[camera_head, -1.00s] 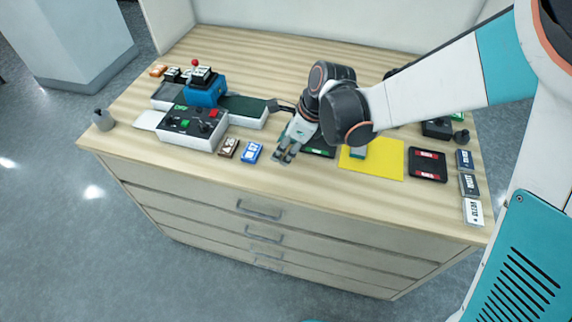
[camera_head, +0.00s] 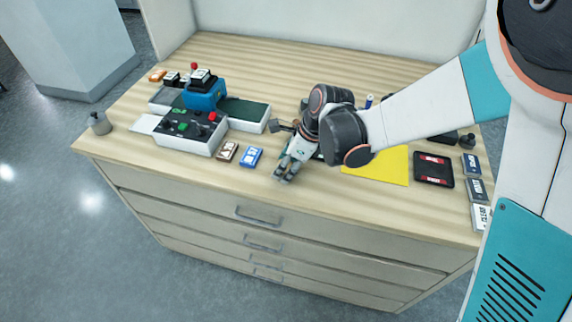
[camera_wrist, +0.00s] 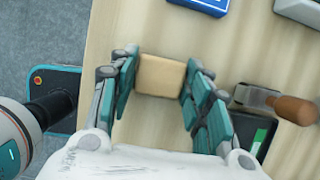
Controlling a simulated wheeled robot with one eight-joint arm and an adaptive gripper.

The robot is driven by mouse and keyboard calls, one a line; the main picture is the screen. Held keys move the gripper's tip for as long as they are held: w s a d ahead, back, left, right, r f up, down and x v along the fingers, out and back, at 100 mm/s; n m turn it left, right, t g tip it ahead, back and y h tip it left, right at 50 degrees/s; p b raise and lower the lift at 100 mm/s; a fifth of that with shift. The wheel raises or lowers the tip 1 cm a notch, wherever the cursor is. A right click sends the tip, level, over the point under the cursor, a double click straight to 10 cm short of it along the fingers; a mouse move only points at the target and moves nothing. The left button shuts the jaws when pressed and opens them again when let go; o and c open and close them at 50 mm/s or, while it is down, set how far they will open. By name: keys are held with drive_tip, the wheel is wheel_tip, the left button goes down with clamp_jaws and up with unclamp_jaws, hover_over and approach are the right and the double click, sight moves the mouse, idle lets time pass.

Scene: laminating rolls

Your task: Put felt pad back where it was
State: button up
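A tan, rounded block (camera_wrist: 160,75), which I take to be the felt pad, sits between the fingertips of my gripper (camera_wrist: 159,78) in the wrist view. The fingers close on its two sides and appear to hold it. In the head view my gripper (camera_head: 284,172) points down over the front part of the wooden worktop (camera_head: 215,185), right of a blue box. There the pad is hidden or too small to make out. Its height above the wood is unclear.
A blue box (camera_head: 251,157) and a brown box (camera_head: 227,151) lie left of my gripper. A control box (camera_head: 190,132) stands farther left. A yellow sheet (camera_head: 385,166) and a black tray (camera_head: 434,169) lie right. A wooden-handled tool (camera_wrist: 290,108) shows near my right finger.

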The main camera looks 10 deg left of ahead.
drive_tip(key=shift+o, duration=0.7)
drive_tip(key=shift+r, duration=0.1)
drive_tip(key=shift+d+r+p, duration=0.1)
drive_tip(key=shift+r+p, duration=0.2)
drive_tip(key=p+v, duration=0.3)
drive_tip(key=v, duration=0.8)
drive_tip(key=shift+r, duration=0.25)
